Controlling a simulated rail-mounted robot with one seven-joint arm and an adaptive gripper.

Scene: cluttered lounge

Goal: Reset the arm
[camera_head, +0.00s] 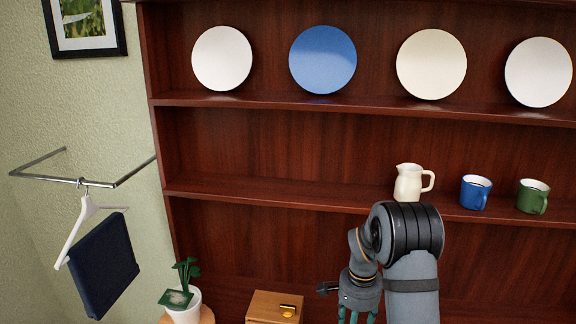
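My gripper (357,315) hangs at the bottom edge of the view, in front of the lower part of the dark wooden shelf unit. It points downward at the end of my bent grey arm. Only the upper parts of its teal fingers show. The fingertips are cut off by the frame, so I cannot tell whether it is open or shut, or whether it holds anything.
Several plates, one blue (323,60), stand on the upper shelf. A cream jug (411,183), a blue mug (475,192) and a green mug (532,197) stand on the middle shelf. A wooden box (262,306), potted plant (184,309) and hanging navy cloth (104,265) are left.

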